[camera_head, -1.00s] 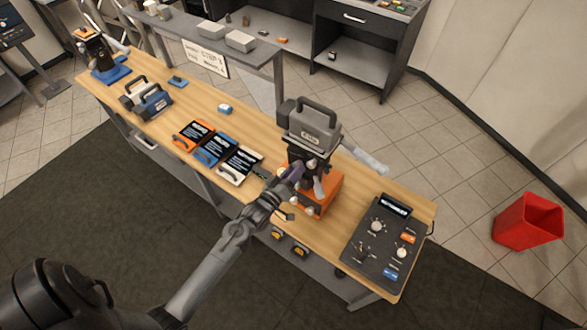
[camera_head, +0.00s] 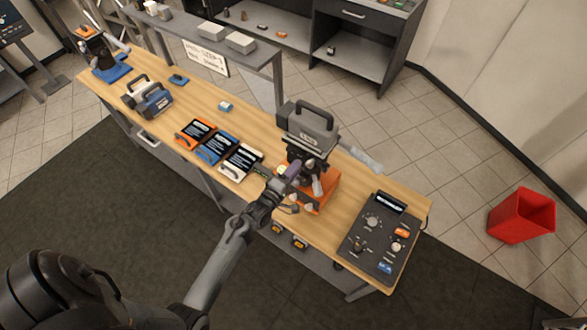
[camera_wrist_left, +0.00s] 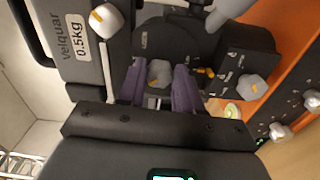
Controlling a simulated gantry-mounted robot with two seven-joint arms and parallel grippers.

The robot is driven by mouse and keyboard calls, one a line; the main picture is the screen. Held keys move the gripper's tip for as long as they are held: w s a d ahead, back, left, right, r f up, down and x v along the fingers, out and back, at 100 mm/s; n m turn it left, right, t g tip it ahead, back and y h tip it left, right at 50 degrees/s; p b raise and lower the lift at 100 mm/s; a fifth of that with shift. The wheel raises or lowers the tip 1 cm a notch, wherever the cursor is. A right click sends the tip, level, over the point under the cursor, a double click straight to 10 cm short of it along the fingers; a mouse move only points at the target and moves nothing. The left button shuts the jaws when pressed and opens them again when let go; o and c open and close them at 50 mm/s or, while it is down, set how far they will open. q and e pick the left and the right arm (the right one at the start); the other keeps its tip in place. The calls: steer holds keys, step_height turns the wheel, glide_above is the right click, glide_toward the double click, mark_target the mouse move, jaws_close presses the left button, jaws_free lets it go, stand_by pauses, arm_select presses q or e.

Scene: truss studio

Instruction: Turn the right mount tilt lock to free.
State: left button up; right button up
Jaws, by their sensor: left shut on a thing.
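The right mount has an orange base (camera_head: 321,189) and a dark head, and it carries a grey device (camera_head: 309,131) with a top handle. My left gripper (camera_head: 294,172) reaches it from the front left. In the left wrist view, its purple fingers (camera_wrist_left: 159,90) are shut on a grey faceted knob (camera_wrist_left: 159,72) with an orange mark, on a round dark part of the mount. I cannot read that knob's label. Another grey knob (camera_wrist_left: 251,87) sits to its right, and a pale knob (camera_wrist_left: 107,19) is on the device at upper left. My right gripper is not in view.
A dark control panel (camera_head: 373,262) with knobs lies at the table's right end. Orange, blue and white cases (camera_head: 217,149) lie left of the mount. A second mount with a blue base (camera_head: 113,73) stands at the far left. A red bin (camera_head: 522,216) is on the floor.

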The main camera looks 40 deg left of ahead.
arm_select(q)
steer(key=shift+n, duration=0.5)
steer(key=o, duration=1)
steer(key=shift+o, duration=0.2)
steer(key=s+d+p, duration=0.1)
steer(key=s+p, duration=0.4)
steer(key=s, duration=0.5)
steer(key=shift+s+p, duration=0.3)
steer(key=shift+s, duration=0.1)
